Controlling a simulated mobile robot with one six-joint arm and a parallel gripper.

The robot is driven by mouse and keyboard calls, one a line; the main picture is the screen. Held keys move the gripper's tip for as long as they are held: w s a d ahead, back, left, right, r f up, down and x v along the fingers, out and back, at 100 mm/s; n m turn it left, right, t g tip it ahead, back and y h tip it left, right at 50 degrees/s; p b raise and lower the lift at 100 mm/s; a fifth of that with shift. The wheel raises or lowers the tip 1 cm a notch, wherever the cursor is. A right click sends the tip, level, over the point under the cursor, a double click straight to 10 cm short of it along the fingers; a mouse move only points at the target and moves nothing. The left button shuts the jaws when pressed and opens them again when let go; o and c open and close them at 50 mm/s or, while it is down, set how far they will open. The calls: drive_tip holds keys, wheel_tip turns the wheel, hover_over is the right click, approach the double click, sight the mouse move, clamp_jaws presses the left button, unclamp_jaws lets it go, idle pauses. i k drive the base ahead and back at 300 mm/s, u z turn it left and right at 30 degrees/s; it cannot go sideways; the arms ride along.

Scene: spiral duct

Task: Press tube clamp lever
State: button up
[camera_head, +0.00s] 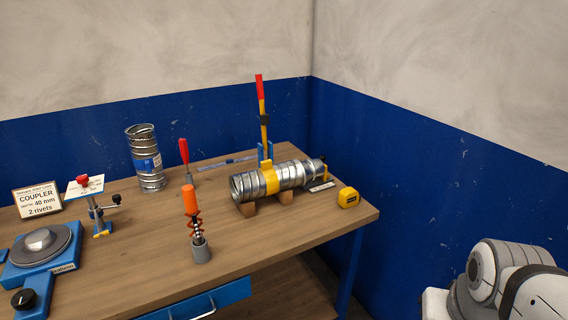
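The tube clamp lever (262,112) stands upright at the back of the wooden workbench, with a red grip on top and a yellow shaft. Its foot meets a blue bracket (266,151) behind the tube. A yellow clamp band (269,180) lies over the silver spiral duct (296,175), which rests level on wooden blocks (285,197). Whether the band presses on the duct, I cannot tell. White and grey links of my arm show at the lower right, apart from the bench. My gripper is out of view.
An orange-handled tool (191,203) stands in a grey holder in front of the duct. A yellow tape measure (348,198) sits at the right. A second duct piece (145,160) stands upright at the back left. Blue walls (430,185) border the bench behind and right.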

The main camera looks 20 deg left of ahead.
sight(264, 118)
drive_tip(key=u, duration=0.95)
drive_tip(key=i, duration=1)
drive_tip(key=u, duration=0.05)
drive_tip(key=k, duration=1.35)
drive_tip(key=u, duration=0.5)
drive_tip(key=i, duration=1.55)
drive_tip(key=u, duration=0.1)
